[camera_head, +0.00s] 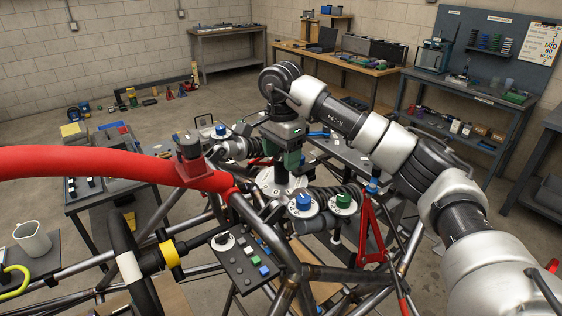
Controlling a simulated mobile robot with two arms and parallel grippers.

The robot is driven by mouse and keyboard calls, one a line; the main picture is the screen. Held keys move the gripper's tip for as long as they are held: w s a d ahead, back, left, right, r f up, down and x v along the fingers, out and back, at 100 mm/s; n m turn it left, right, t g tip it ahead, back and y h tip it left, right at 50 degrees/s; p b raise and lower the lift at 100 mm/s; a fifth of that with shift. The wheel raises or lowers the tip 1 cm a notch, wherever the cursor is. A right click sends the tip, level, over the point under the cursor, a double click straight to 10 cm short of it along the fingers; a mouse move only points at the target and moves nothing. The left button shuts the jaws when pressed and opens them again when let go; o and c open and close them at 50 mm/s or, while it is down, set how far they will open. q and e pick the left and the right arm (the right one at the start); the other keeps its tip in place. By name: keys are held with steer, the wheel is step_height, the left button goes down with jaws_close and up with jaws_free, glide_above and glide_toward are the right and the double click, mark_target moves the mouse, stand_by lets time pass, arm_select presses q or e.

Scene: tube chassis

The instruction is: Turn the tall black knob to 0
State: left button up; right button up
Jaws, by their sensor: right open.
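My right gripper (281,156) comes in from the right and points down, with green pads on its open fingers. It is over a round white dial (270,188) with dark marks, in the middle of the tube frame. The gripper hides much of what stands on this dial, so I cannot tell whether a tall black knob is between the fingers or where it points. A small black knob (222,238) sits on a white dial on the dark panel at the lower left. My left gripper is not in view.
A blue knob (303,201) and a green knob (343,200) stand on white dials right of the gripper. Another blue knob (220,130) is behind it. A thick red tube (110,164), a steering wheel (132,262) and steel tubes crowd the space around.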

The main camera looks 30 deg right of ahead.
mark_target(281, 157)
step_height(281, 157, down, 2)
steer(key=shift+w+f+p, duration=0.15)
steer(key=shift+p, duration=0.15)
steer(key=shift+f, duration=0.45)
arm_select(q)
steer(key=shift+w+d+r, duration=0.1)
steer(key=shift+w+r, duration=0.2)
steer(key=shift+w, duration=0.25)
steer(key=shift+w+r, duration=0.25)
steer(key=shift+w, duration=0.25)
arm_select(e)
steer(key=c, duration=0.9)
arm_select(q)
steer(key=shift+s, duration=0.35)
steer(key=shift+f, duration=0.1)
